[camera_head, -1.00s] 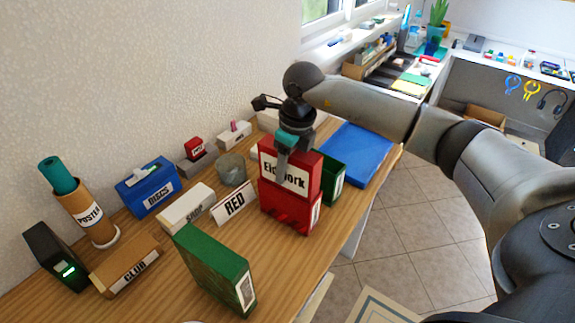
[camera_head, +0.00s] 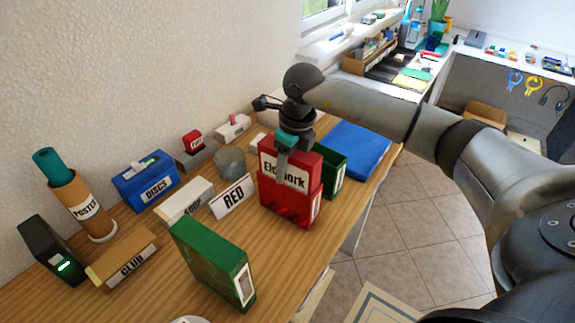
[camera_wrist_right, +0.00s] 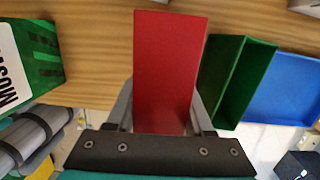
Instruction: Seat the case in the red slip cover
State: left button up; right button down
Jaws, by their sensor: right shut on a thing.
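The red case (camera_head: 302,157), with a white label on its front, stands upright in the red slip cover (camera_head: 285,209). Its lower part is hidden inside the cover, and its upper part stands out above the rim. My right gripper (camera_head: 285,158) is shut on the case from above, with one finger showing over the label. In the right wrist view the case (camera_wrist_right: 170,70) fills the space between the fingers and hides the cover under it. My left gripper is not in view.
A green slip cover (camera_head: 334,171) stands close on the right, then a blue tray (camera_head: 357,150). A RED sign (camera_head: 233,198) is on the left. A green case (camera_head: 215,262) stands nearer the front. The table's front edge is close to the red cover.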

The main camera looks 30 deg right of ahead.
jog(key=shift+c, duration=1)
grip_release()
jog(key=shift+f, duration=0.1)
jog(key=r, duration=0.5)
jog(key=s+r+p, duration=0.1)
jog(key=r, duration=0.4)
jog(key=s+d+r, duration=0.1)
jog(key=r, duration=0.4)
jog(key=shift+r, duration=0.15)
jog(key=shift+s, duration=0.1)
